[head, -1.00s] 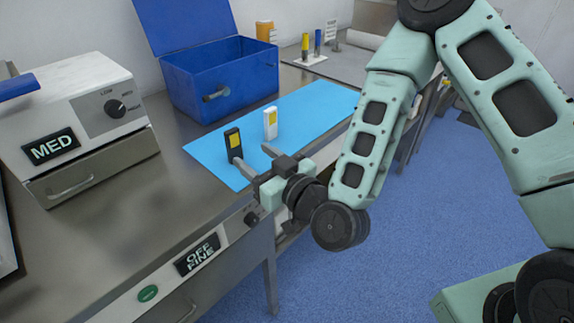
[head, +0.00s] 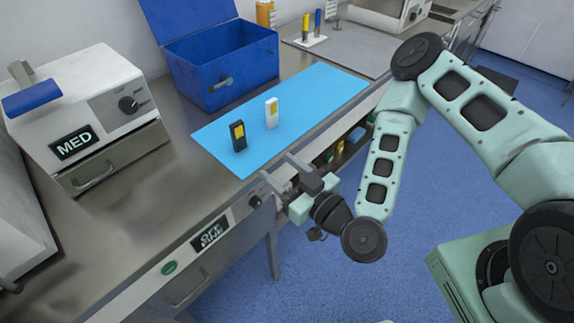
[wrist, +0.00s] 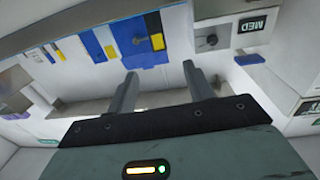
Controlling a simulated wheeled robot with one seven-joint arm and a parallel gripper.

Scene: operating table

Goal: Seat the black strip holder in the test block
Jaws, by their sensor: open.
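The black strip holder (head: 238,136), with a yellow patch on its face, stands upright on the blue mat (head: 310,93). A white holder (head: 271,113) with a yellow patch stands behind and right of it. My gripper (head: 277,166) is open and empty at the front edge of the table, right of and nearer than the black holder, apart from it. Its two fingers also show spread in the wrist view (wrist: 160,88). At the back stands a white base (head: 305,41) with a yellow and a blue upright piece; I cannot tell whether it is the test block.
A blue box (head: 225,70) with its lid up stands behind the mat. A white device (head: 95,105) marked MED stands at left. An orange container (head: 265,14) is at the back. The mat's right part is clear. The table's front edge lies below my gripper.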

